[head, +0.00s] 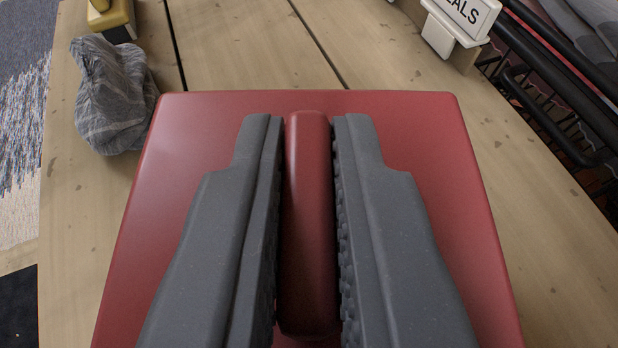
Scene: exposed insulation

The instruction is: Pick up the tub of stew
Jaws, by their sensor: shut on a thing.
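A large red box-like thing with a flat lid and a raised bar handle fills the middle of the head view; I take it to be the tub of stew (420,140). No label shows on it. My gripper (308,130) comes from the bottom of the view, its two dark grey fingers on either side of the red handle bar. The fingers are shut on the bar. The tub's lower sides and base are hidden, so I cannot tell whether it rests on the wood or is above it.
A wooden plank surface (245,45) lies around the tub. A crumpled grey cloth (112,95) is close at its upper left, with a yellowish object (110,18) behind. A white sign (458,22) reading "EALS" stands upper right, near a black wire rack (560,100).

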